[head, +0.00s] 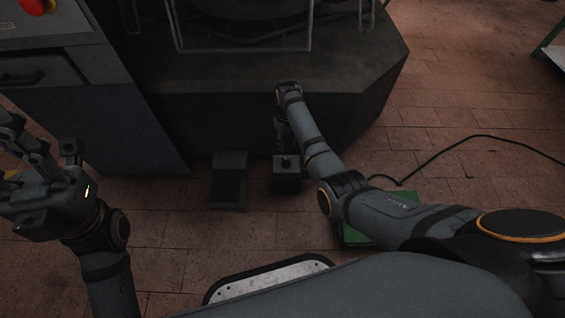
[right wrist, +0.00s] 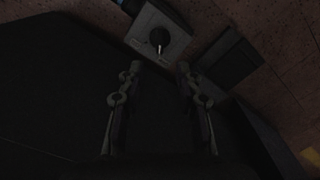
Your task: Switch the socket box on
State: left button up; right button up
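The socket box appears to be the small grey box (head: 287,184) on the floor in front of the dark machine. In the right wrist view it is a light grey box (right wrist: 174,50) with a round black knob and a pale pointer or lever on its face. My right gripper (head: 283,146) points down just above and behind the box in the head view, partly hiding it. In the right wrist view its fingers (right wrist: 158,78) are apart with nothing between them, and the knob lies just beyond the tips. My left gripper (head: 42,152) is open and empty at the far left.
A dark pedal-like block (head: 229,183) stands left of the box, close by. The big dark machine base (head: 260,85) rises behind. A green item (head: 355,237) lies partly under my right arm. A black cable (head: 430,158) crosses the brick floor at right.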

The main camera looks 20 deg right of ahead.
aim_at(287, 161)
notch_tip(287, 161, down, 11)
jog(key=b, duration=0.6)
jog(key=shift+r+b, duration=0.2)
jog(key=shift+b, duration=0.2)
jog(key=shift+s, duration=0.1)
grip_shut()
